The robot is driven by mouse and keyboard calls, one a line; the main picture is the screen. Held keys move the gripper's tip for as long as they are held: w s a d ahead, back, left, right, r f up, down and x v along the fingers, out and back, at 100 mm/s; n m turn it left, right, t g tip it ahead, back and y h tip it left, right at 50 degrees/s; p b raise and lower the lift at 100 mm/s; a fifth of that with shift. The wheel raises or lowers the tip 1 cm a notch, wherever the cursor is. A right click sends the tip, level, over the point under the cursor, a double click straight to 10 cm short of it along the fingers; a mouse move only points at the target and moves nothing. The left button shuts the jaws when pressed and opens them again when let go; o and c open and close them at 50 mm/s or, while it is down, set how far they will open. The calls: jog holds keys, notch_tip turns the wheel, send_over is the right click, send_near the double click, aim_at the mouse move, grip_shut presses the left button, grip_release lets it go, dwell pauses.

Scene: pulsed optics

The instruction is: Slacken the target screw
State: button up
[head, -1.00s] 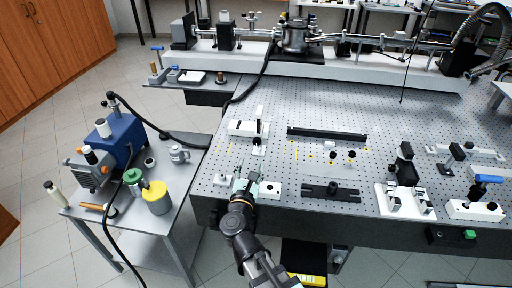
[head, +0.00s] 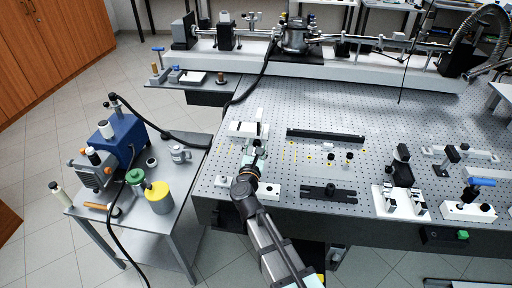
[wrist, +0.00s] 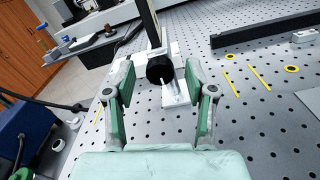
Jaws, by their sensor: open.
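A black round screw head (wrist: 159,68) shows in the wrist view, on the near side of a dark upright post (wrist: 149,22). I take it for the target screw; a thin pale pin shows below it. The post stands on a white base (wrist: 178,92) on the perforated table. My gripper (wrist: 160,78) is open, with one green-padded finger on each side of the screw in the picture. I see no contact, and the depth between fingertips and screw is hard to judge. In the head view my gripper (head: 254,156) is just in front of the white base (head: 243,128), partly hiding the post.
Yellow-ringed holes and pins (wrist: 291,69) lie to the right. A long black rail (head: 325,135) lies behind them and a black slotted bar (head: 329,193) in front. A side cart (head: 182,211) with a blue pump (head: 121,139) stands left. The table between is mostly clear.

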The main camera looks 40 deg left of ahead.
grip_shut()
